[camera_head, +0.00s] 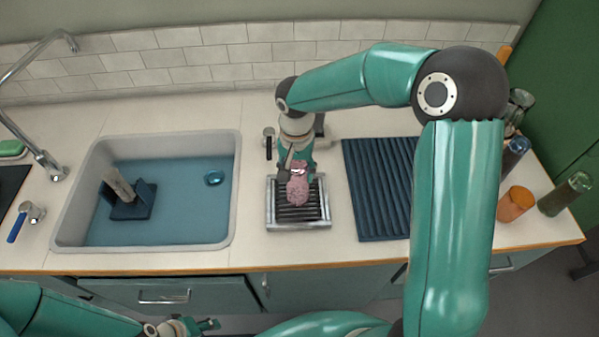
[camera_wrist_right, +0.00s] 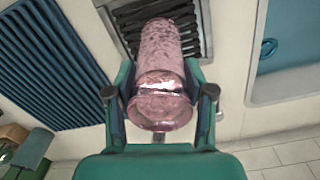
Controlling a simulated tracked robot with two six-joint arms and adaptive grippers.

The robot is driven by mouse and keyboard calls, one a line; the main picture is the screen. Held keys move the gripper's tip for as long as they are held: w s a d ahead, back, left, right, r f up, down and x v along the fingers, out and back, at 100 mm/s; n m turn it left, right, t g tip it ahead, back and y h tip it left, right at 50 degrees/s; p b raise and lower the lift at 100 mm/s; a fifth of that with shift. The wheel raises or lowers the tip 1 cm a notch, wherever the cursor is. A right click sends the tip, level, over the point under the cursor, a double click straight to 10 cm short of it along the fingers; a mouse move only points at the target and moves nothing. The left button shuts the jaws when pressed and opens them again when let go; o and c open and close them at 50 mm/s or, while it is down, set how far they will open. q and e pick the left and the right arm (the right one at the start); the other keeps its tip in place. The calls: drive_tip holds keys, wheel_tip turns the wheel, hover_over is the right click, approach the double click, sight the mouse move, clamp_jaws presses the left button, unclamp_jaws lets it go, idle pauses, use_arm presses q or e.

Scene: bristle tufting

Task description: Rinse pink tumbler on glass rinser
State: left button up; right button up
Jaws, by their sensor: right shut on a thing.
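The pink speckled tumbler (camera_head: 298,190) is in my right gripper (camera_head: 297,168), over the slatted glass rinser (camera_head: 270,215) on the counter. In the right wrist view the tumbler (camera_wrist_right: 160,48) sits between both fingers of the right gripper (camera_wrist_right: 160,85), its far end over the rinser's dark grate (camera_wrist_right: 125,18). Whether the tumbler touches the grate, and which end is its mouth, I cannot tell. My left gripper (camera_head: 203,326) is low at the front, in front of the cabinets and away from the rinser; its jaw state is unclear.
A sink (camera_head: 236,190) lies left of the rinser, with a dark blue holder (camera_head: 133,205) inside. A ribbed dark blue mat (camera_head: 372,190) lies right of it. An orange cup (camera_head: 515,205), a green bottle (camera_head: 566,194) and other glassware stand at the right end. A tiled wall closes the back.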

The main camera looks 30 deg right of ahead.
sight(297, 162)
drive_tip(key=shift+f+b, duration=0.55)
drive_tip(key=shift+f, duration=0.1)
idle(1.4)
drive_tip(key=shift+r, duration=0.1)
drive_tip(key=shift+r+p, duration=2.25)
drive_tip(key=shift+r, duration=1.3)
drive_tip(key=shift+f, duration=0.1)
